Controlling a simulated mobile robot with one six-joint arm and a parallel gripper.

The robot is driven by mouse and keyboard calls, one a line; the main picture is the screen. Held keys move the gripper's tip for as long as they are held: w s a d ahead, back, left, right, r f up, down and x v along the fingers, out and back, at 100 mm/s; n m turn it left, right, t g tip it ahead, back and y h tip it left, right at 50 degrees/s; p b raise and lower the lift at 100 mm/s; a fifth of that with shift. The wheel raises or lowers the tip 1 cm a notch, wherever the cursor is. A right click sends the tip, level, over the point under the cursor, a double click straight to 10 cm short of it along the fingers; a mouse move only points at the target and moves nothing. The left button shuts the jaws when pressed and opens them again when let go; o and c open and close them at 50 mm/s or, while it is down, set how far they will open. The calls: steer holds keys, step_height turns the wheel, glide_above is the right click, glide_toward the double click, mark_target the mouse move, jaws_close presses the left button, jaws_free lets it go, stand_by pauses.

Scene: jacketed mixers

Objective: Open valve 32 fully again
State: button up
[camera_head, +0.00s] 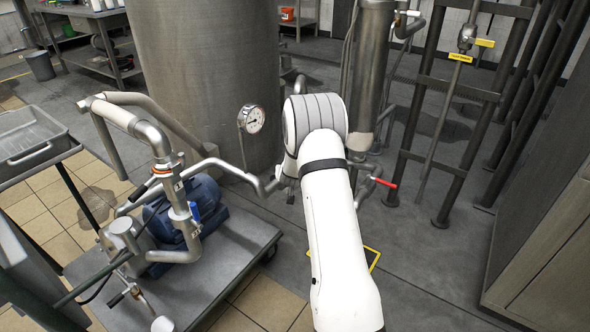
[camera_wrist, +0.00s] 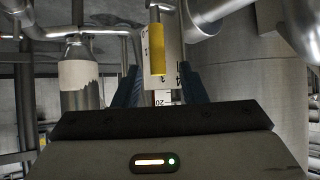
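In the wrist view my gripper (camera_wrist: 159,80) points forward with its two dark blue fingers apart. A yellow handle (camera_wrist: 158,50) hangs between the fingers as seen from the wrist, with visible gaps on both sides. A white plate with dark marks (camera_wrist: 174,65) stands behind the handle, and a small label below it seems to read "20". I cannot read a number 32 on any valve. In the head view my white arm reaches away from me and hides the gripper and the yellow handle.
A wheeled cart (camera_head: 225,262) with a blue motor pump, pipes and a blue valve handle (camera_head: 195,211) stands at left. A red handle (camera_head: 383,182) is right of my arm. A large steel tank (camera_head: 205,80) stands behind. The floor at right before the black frame is clear.

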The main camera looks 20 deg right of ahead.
steer(key=shift+p+v, duration=0.5)
steer(key=shift+v, duration=1.9)
steer(key=shift+r, duration=0.1)
steer(key=s+a+r+n+g+y+p, duration=0.1)
steer(key=s+a+r+p, duration=0.45)
steer(key=r, duration=0.55)
steer(key=s+a+r+n+g+y+p, duration=0.15)
steer(key=s+a+r+p, duration=0.35)
steer(key=r, duration=0.6)
steer(key=s+a+r+g+y+p, duration=0.1)
steer(key=s+a+r+y+p, duration=0.15)
steer(key=s+r+p, duration=0.55)
steer(key=s+a+r+n+g+p, duration=0.1)
steer(key=s+r+p, duration=0.4)
steer(key=s+r, duration=0.5)
steer(key=s+a+r+n+g+p, duration=0.1)
steer(key=s+a+r+p, duration=0.3)
steer(key=s+r, duration=0.6)
steer(key=s+g+p, duration=0.1)
steer(key=s+p, duration=0.1)
steer(key=s, duration=0.1)
steer(key=shift+g+h, duration=0.3)
steer(key=shift+g, duration=0.05)
steer(key=shift+a, duration=0.1)
